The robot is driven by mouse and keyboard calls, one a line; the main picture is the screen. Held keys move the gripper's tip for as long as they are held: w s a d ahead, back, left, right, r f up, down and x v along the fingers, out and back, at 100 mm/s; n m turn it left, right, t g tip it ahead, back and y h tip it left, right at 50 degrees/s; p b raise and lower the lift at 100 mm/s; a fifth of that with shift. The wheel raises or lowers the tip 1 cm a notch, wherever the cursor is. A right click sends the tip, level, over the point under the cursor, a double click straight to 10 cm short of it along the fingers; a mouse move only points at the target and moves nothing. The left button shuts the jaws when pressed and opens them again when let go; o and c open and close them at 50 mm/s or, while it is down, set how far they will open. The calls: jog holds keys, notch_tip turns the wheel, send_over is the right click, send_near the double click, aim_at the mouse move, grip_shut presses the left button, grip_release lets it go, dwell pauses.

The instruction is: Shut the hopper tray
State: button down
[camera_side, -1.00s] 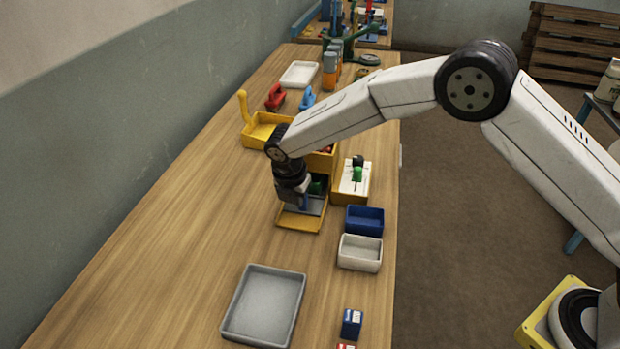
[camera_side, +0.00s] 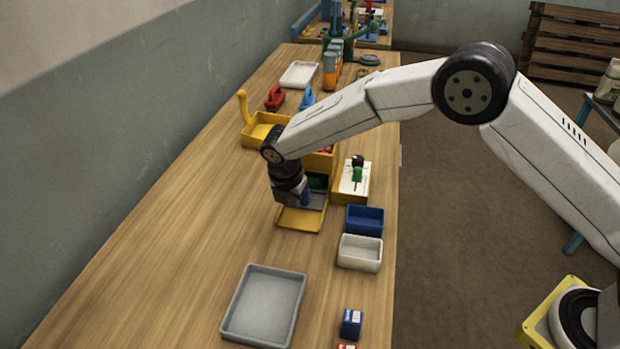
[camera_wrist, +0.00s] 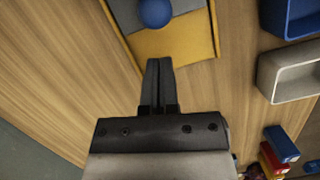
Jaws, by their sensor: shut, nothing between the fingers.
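The hopper tray (camera_side: 297,224) is yellow with a grey floor and stands out from the yellow hopper body on the bench. In the wrist view its yellow front part (camera_wrist: 185,44) lies just beyond my fingertips. A round blue knob (camera_wrist: 155,12) stands over the grey part at the top of that view. My gripper (camera_wrist: 158,62) is shut and empty, pointing down near the tray's front edge. In the side view my gripper (camera_side: 288,203) is over the left part of the tray, and its fingertips are hard to make out. I cannot tell whether they touch the tray.
A blue bin (camera_side: 365,220) and a white bin (camera_side: 360,253) are nearer on the right. A grey tray (camera_side: 264,305) lies in front. The bench to the left is clear.

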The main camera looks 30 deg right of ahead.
jog(key=shift+s+a, duration=0.45)
jog(key=shift+a, duration=0.3)
jog(key=v, duration=0.9)
jog(key=shift+r, duration=0.45)
jog(key=shift+s+d, duration=0.1)
jog(key=s+d+f+m+t+y, duration=0.1)
jog(key=s+d+m+y, duration=0.1)
jog(key=s+d+m, duration=1.9)
jog(key=s+m, duration=0.2)
jog(key=m, duration=0.1)
jog(key=shift+s+d+f, duration=0.25)
jog(key=shift+d, duration=0.05)
